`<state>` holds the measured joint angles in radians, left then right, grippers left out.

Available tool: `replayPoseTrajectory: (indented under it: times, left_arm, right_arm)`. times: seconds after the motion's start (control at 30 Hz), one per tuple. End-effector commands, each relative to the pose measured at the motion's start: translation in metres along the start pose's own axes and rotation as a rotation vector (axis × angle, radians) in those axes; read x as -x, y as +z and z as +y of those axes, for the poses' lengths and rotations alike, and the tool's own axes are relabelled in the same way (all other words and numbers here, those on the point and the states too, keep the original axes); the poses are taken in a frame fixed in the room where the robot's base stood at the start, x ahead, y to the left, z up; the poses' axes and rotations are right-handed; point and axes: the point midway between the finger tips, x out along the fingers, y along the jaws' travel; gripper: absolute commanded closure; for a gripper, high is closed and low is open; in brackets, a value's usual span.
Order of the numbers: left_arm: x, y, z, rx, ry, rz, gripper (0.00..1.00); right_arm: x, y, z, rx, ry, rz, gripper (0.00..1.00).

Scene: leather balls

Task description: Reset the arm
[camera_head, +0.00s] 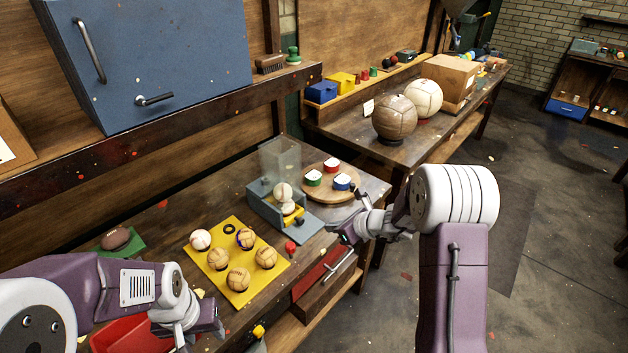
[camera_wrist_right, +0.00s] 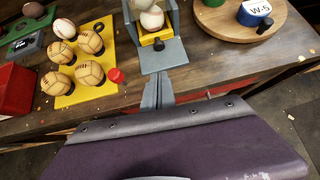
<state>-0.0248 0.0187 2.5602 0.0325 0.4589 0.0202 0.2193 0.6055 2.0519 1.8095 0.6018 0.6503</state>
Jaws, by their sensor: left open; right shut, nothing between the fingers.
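My right gripper (camera_head: 344,236) is shut and empty, in front of the workbench's front edge near the grey ball dispenser (camera_head: 265,205). In the right wrist view its fingers (camera_wrist_right: 158,92) are together, pointing toward the dispenser's base. My left gripper (camera_head: 205,328) is at the lower left over the bench, beside the yellow ball tray (camera_head: 255,290); it is open, and its fingers are partly hidden by its wrist. Nothing shows in it.
The yellow tray holds several tan balls and a white ball (camera_head: 201,239). A red knob (camera_head: 290,248) stands beside it. A round wooden board (camera_head: 318,195) bears three coloured pots. A red drawer (camera_head: 318,277) is below the bench edge. Open floor lies to the right.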

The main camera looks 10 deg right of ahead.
Motion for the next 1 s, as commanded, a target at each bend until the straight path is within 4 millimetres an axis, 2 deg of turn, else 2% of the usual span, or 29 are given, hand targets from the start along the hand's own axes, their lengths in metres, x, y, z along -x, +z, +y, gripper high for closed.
replayPoseTrajectory:
  times: [0.1,0.17,0.2,0.27,0.3,0.37,0.43,0.5,0.57,0.6,0.7,0.8,0.9,1.0]
  left_arm:
    - [0.000,0.000,0.000,0.000,0.000,0.000,0.52]
    - [0.000,0.000,0.000,0.000,0.000,0.000,0.52]
    - [0.000,0.000,0.000,0.000,0.000,0.000,0.52]
    - [0.000,0.000,0.000,0.000,0.000,0.000,0.52]
    - [0.000,0.000,0.000,0.000,0.000,0.000,0.52]
    - [0.000,0.000,0.000,0.000,0.000,0.000,0.52]
    - [0.000,0.000,0.000,0.000,0.000,0.000,0.52]
    - [0.000,0.000,0.000,0.000,0.000,0.000,0.52]
    - [0.000,0.000,0.000,0.000,0.000,0.000,0.52]
    - [0.000,0.000,0.000,0.000,0.000,0.000,0.52]
    - [0.000,0.000,0.000,0.000,0.000,0.000,0.52]
    - [0.000,0.000,0.000,0.000,0.000,0.000,0.52]
    - [0.000,0.000,0.000,0.000,0.000,0.000,0.52]
    - [0.000,0.000,0.000,0.000,0.000,0.000,0.52]
  right_arm:
    - [-0.001,0.004,0.004,0.011,0.006,-0.004,1.00]
    - [0.003,0.021,0.009,0.041,0.005,-0.026,1.00]
    - [0.009,0.036,0.016,0.070,0.006,-0.047,1.00]
    - [0.023,0.051,0.044,0.179,0.045,-0.049,1.00]
    - [0.033,0.049,0.068,0.301,0.092,-0.022,1.00]
    - [0.049,0.035,0.099,0.510,0.163,0.032,1.00]
    - [0.067,0.011,0.126,0.769,0.246,0.098,1.00]
    - [0.087,-0.020,0.145,1.057,0.338,0.168,1.00]
    - [0.106,-0.049,0.154,1.321,0.427,0.228,1.00]
    - [0.118,-0.068,0.155,1.498,0.491,0.265,1.00]
    - [0.144,-0.109,0.148,1.886,0.655,0.339,1.00]
    - [0.159,-0.137,0.138,2.154,0.810,0.371,1.00]
    - [0.164,-0.145,0.128,2.331,0.896,0.371,1.00]
    - [0.164,-0.144,0.126,2.382,0.912,0.356,1.00]
